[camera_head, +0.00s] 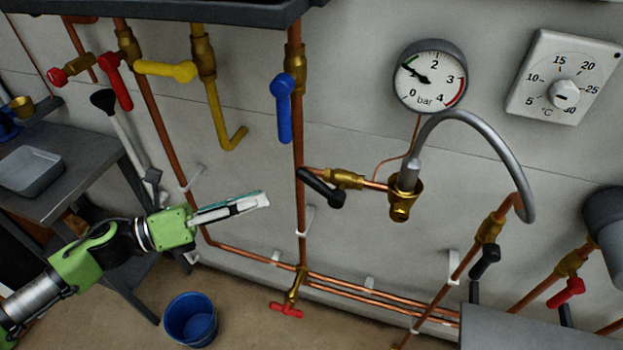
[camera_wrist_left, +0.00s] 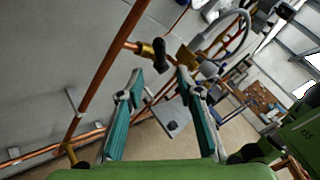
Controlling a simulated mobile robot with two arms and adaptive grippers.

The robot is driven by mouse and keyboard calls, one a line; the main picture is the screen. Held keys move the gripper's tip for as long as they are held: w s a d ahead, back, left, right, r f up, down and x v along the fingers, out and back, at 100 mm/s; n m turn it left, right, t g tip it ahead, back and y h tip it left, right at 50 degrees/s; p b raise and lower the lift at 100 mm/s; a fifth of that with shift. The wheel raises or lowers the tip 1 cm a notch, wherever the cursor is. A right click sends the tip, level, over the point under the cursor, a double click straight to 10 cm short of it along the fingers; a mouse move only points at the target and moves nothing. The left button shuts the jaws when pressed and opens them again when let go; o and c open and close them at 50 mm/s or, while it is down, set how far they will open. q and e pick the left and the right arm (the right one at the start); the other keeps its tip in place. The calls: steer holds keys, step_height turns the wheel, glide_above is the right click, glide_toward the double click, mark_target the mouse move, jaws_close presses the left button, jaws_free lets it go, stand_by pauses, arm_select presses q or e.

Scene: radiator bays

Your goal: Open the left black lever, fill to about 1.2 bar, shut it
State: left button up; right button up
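The left black lever (camera_head: 320,187) sits on a brass valve (camera_head: 345,178) in the short copper branch right of the vertical pipe. It lies at a slant to that branch; how far open it is I cannot tell. It also shows in the left wrist view (camera_wrist_left: 160,55), just beyond the fingertips. The pressure gauge (camera_head: 430,76) has its needle pointing up-left, between 0 and 2, near 1. A silver hose (camera_head: 470,118) arches to the right-hand pipe. My left gripper (camera_head: 266,199) is open and empty, left of the lever and apart from it; the wrist view shows spread fingers (camera_wrist_left: 158,85).
A second black lever (camera_head: 485,262) is on the right pipe. A blue lever (camera_head: 284,105), yellow lever (camera_head: 166,69) and red lever (camera_head: 119,82) hang above. A red tap (camera_head: 286,310) is low down. A blue bucket (camera_head: 190,318) stands on the floor. A thermostat (camera_head: 563,88) is right.

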mark_target(311, 187)
arm_select(q)
steer(key=p+x, duration=0.4)
steer(key=x, duration=0.7)
steer(key=shift+w+d+r, duration=0.15)
steer(key=shift+d, duration=0.05)
steer(key=shift+w+d, duration=0.15)
steer(key=shift+d, duration=0.2)
steer(key=shift+w+d, duration=0.1)
steer(key=shift+d, duration=0.15)
jaws_close()
